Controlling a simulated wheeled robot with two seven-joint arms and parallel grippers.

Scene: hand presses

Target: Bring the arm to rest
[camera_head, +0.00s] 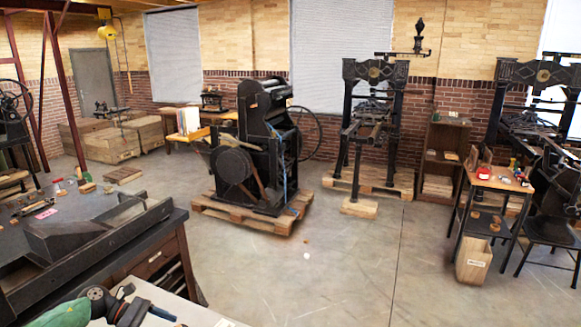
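The task names no object, and neither of my grippers nor either arm shows in the head view. What they hold and where they are cannot be seen.
A dark workbench (60,240) fills the left front. A green and black power tool (100,305) lies at the bottom left. A black press (262,150) stands on a pallet (215,208). Another press (372,110) stands behind. A small table (488,181) is at right. The middle floor (350,260) is mostly clear.

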